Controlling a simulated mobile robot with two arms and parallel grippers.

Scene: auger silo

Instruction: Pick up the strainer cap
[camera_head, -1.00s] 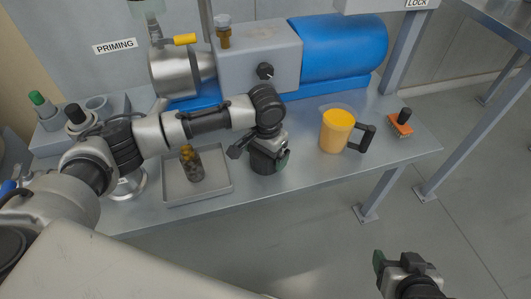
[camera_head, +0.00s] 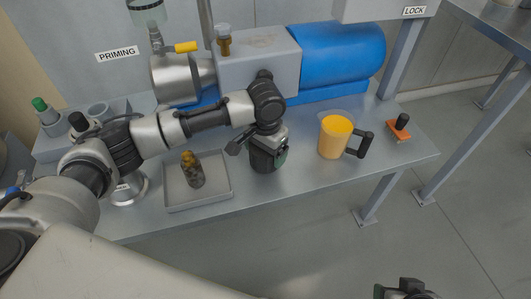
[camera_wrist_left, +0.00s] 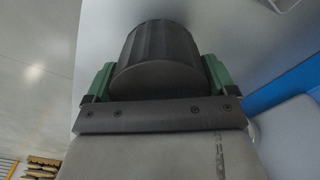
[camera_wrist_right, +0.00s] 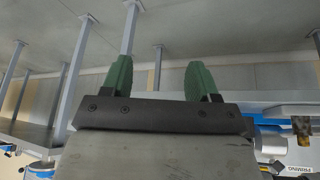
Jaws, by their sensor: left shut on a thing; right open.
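My left gripper (camera_head: 262,150) is shut on a dark ribbed cylinder, which I take to be the strainer cap (camera_head: 264,160), over the bench's front part. In the left wrist view the cap (camera_wrist_left: 163,62) sits between the two green fingers, with its flat round end towards the camera. I cannot tell whether it touches the bench. My right gripper (camera_wrist_right: 158,70) is open and empty in the right wrist view. In the head view only a bit of it shows at the bottom edge.
A grey tray (camera_head: 220,196) with a dark, amber-topped strainer-like piece (camera_head: 193,170) lies left of the cap. Behind are a blue motor (camera_head: 335,55) and a steel pump head (camera_head: 180,77).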

